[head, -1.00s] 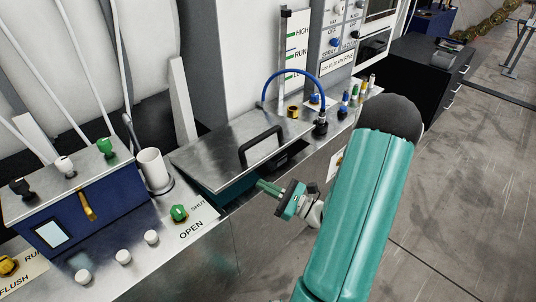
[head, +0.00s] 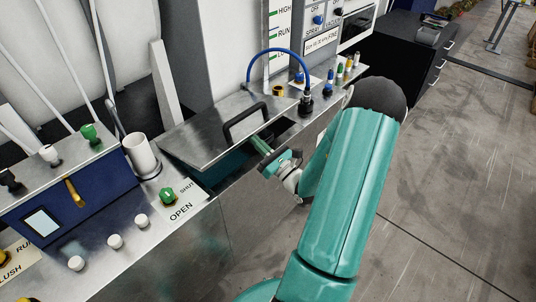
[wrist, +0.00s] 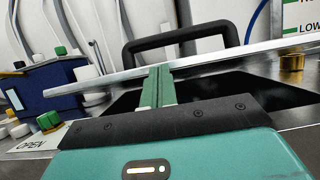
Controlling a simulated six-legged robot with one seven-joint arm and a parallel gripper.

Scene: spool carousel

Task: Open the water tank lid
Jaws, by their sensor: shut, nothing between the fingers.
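The water tank lid (head: 205,137) is a silver plate with a black bar handle (head: 231,127). It is tilted up, with its front edge raised above the dark tank opening (head: 287,131). My gripper (head: 258,143) is shut and empty at the lid's front edge, just below the handle in the head view. In the wrist view the lid (wrist: 212,63) shows nearly edge-on, with the handle (wrist: 128,55) above it. The green fingers (wrist: 160,72) come up to the lid's edge from below and look to touch it. Exact contact is hard to tell.
A green knob (head: 168,196) marked OPEN and SHUT, a white cup (head: 141,156) and a blue box (head: 75,205) stand left of the lid. A blue hose (head: 272,53) and several small valves stand right of it. The floor in front is clear.

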